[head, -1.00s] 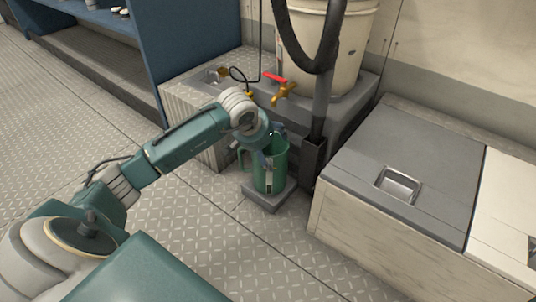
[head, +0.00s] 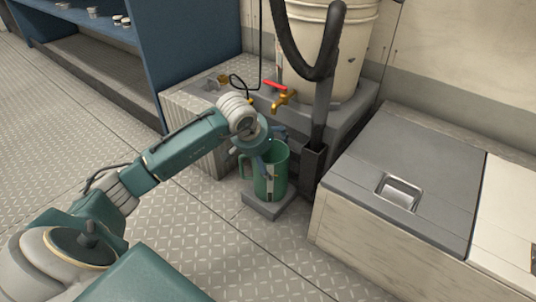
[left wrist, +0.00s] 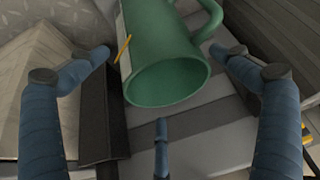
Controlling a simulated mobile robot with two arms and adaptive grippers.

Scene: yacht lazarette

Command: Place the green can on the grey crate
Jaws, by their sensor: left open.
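The green can (head: 276,176), an open-topped jug with a side handle, stands upright on the low grey crate (head: 262,208) on the floor. My left gripper (head: 266,142) is at the can's rim on its upper left side, with blue fingers spread. In the left wrist view, the can's open mouth (left wrist: 168,82) faces the camera. The open left gripper (left wrist: 160,75) has fingers on both sides of the can and one below its rim, with visible gaps. My right gripper is not in view.
A black post and hose (head: 318,125) stand close right of the can. A cream bucket (head: 325,50) and brass tap (head: 284,100) are behind it. A pale bench with a grey lid (head: 400,170) is at right. Open floor (head: 215,235) lies in front.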

